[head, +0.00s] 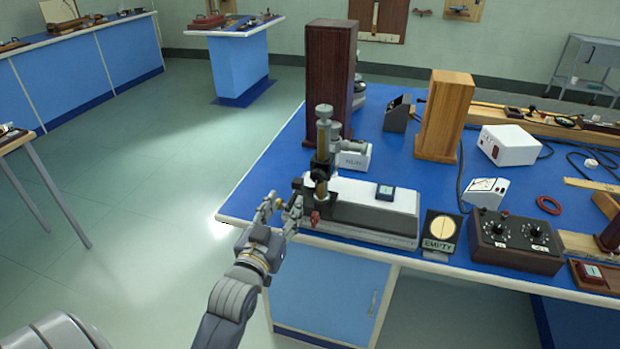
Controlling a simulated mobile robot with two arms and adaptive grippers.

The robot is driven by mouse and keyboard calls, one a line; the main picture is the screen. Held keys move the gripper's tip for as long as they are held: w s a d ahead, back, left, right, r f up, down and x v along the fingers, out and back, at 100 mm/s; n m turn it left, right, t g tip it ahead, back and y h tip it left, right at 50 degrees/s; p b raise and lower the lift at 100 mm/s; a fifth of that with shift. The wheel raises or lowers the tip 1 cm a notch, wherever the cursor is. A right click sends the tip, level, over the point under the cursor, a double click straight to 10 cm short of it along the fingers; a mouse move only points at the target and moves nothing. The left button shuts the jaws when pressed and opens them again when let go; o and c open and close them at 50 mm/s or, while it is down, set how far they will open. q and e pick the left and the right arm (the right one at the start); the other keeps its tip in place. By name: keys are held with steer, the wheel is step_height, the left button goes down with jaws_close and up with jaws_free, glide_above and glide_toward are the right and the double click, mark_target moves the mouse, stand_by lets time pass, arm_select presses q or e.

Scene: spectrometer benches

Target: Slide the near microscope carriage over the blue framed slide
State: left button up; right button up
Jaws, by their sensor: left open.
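The near microscope carriage (323,150) is a brass and grey upright tube on a dark mount, with a small red knob low at its front. It stands at the left end of a long white and grey bed (360,208). The blue framed slide (386,193) lies on top of the bed, to the right of the carriage and apart from it. My left gripper (279,207) is open at the bench's left front edge, just left of the carriage base. I cannot tell whether a finger touches the carriage. My right gripper is not in view.
A tall dark wooden box (329,80) and a lighter wooden block (444,115) stand behind the bed. An "EMPTY" sign (440,235) and a dark box with dials (515,241) stand to its right.

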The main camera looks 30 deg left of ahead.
mark_target(297, 185)
arm_select(q)
steer(key=x, duration=1)
steer(key=shift+w+p, duration=0.15)
steer(key=shift+p, duration=0.25)
jaws_close()
steer(key=shift+d, duration=0.1)
